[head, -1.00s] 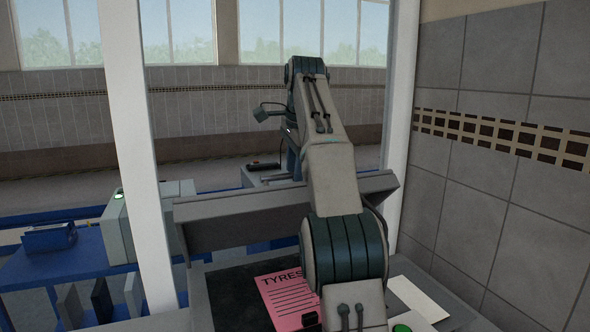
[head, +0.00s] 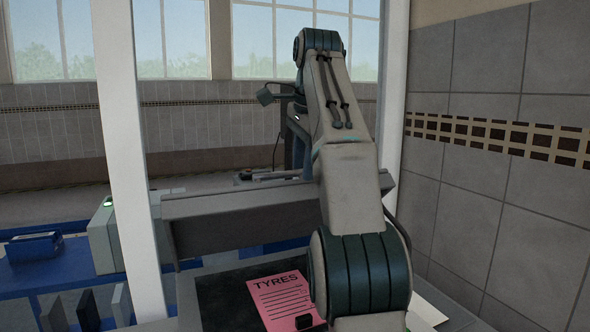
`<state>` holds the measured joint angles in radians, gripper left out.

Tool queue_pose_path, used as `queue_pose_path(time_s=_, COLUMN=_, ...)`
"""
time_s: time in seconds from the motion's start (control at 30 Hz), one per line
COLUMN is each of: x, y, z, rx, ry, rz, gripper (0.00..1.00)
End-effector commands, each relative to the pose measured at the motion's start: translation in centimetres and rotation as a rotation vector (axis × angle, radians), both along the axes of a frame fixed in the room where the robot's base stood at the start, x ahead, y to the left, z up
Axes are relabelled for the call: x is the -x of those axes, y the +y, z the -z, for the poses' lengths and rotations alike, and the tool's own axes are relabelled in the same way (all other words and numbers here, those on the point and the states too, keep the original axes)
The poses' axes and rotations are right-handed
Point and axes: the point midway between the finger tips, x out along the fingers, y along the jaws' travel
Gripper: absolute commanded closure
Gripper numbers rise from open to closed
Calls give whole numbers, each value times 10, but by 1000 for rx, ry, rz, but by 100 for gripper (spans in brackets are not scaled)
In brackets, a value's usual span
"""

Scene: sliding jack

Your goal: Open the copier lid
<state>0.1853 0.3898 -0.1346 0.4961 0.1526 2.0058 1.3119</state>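The copier lid (head: 245,222) is a long grey slab at the back of the copier. It stands raised, with the dark glass bed (head: 217,302) bare in front of it. A pink sheet headed "TYRES" (head: 272,292) lies on the bed. My arm reaches over the bed and the lid, then bends down on the far side. My gripper (head: 297,145) is beyond the lid; its fingers are hidden behind my arm and the lid, so contact and opening cannot be told.
A white post (head: 130,150) stands close on the left and another behind my arm. A tiled wall (head: 490,200) closes the right side. A blue bench (head: 65,270) with a grey-green machine (head: 105,240) is at left. A white sheet (head: 428,310) lies right of my arm.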

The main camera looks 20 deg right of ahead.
Motion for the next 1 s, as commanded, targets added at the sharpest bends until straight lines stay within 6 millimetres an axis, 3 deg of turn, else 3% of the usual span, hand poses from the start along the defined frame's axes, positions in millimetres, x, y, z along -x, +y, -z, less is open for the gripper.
queue_pose_path(time_s=0.1, x=19, y=-1, z=3, rx=0, ry=-2, rz=1, gripper=64)
queue_pose_path(time_s=0.3, x=38, y=-2, z=1, rx=0, ry=0, rz=1, gripper=64)
queue_pose_path(time_s=0.67, x=43, y=-2, z=0, rx=0, ry=0, rz=0, gripper=64)
queue_pose_path(time_s=0.7, x=43, y=-2, z=0, rx=0, ry=0, rz=0, gripper=67)
queue_pose_path(time_s=0.83, x=44, y=-1, z=1, rx=2, ry=-1, rz=-14, gripper=100)
queue_pose_path(time_s=1.0, x=48, y=5, z=13, rx=18, ry=-8, rz=-116, gripper=100)
